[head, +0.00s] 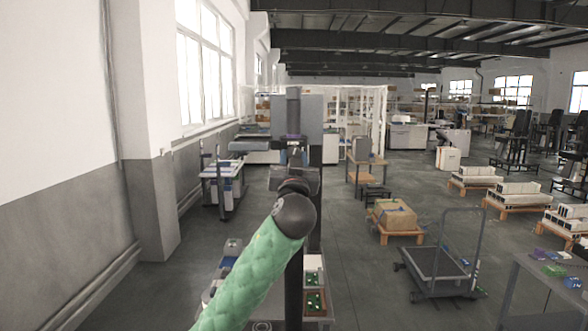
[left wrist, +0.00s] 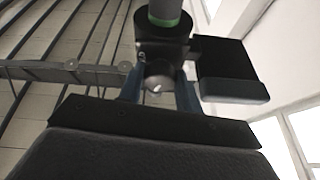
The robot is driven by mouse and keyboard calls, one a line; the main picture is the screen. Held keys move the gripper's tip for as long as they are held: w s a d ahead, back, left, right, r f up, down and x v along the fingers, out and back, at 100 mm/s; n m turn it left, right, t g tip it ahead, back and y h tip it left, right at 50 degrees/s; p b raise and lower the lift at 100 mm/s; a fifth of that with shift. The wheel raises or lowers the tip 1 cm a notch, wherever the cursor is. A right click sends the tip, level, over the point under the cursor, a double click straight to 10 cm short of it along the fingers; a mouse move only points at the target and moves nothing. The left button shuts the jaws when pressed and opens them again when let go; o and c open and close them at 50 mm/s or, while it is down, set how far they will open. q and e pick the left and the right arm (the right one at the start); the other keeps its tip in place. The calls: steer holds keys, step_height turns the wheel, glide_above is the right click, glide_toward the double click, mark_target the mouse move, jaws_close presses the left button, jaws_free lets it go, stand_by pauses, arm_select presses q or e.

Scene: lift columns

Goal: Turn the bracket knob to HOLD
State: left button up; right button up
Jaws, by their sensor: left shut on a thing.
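My left arm, in a green sleeve, reaches up the middle of the head view to a dark column. Its gripper (head: 296,160) is small there and partly hidden by my own wrist. In the left wrist view the gripper (left wrist: 159,92) has its two bluish fingers on either side of a round dark knob (left wrist: 158,72) and is shut on it. The knob sits under a black bracket (left wrist: 165,45) with a green band above it. No HOLD mark is readable, so I cannot tell the knob's setting. My right gripper is not in view.
A grey box-like head (head: 311,117) is at the column's upper part. A dark block (left wrist: 230,70) juts out right of the knob. A low shelf with small trays (head: 314,300) stands at the column's foot. A cart (head: 440,270) stands to the right, with open floor around it.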

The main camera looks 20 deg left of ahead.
arm_select(q)
steer(key=m+h, duration=0.1)
steer(key=m, duration=0.2)
steer(key=m+h, duration=0.2)
steer(key=m, duration=0.1)
steer(key=shift+a+r+t, duration=0.2)
steer(key=shift+t, duration=0.1)
steer(key=m+h+p, duration=0.1)
steer(key=m, duration=0.1)
steer(key=m+h, duration=0.1)
steer(key=m, duration=0.1)
steer(key=m+h+p, duration=0.1)
steer(key=m, duration=0.1)
steer(key=shift+s+a+r+m+g+h+p, duration=0.1)
steer(key=shift+a+r+m+g+h+p, duration=0.1)
steer(key=shift+r+m+g+h+p, duration=0.15)
steer(key=shift+m+p, duration=0.3)
steer(key=shift+m, duration=0.25)
steer(key=m+g+h+p, duration=0.1)
steer(key=m, duration=0.2)
steer(key=shift+f+m+g+h+p, duration=0.1)
steer(key=shift+m+g+h+p, duration=0.45)
steer(key=shift+m, duration=0.95)
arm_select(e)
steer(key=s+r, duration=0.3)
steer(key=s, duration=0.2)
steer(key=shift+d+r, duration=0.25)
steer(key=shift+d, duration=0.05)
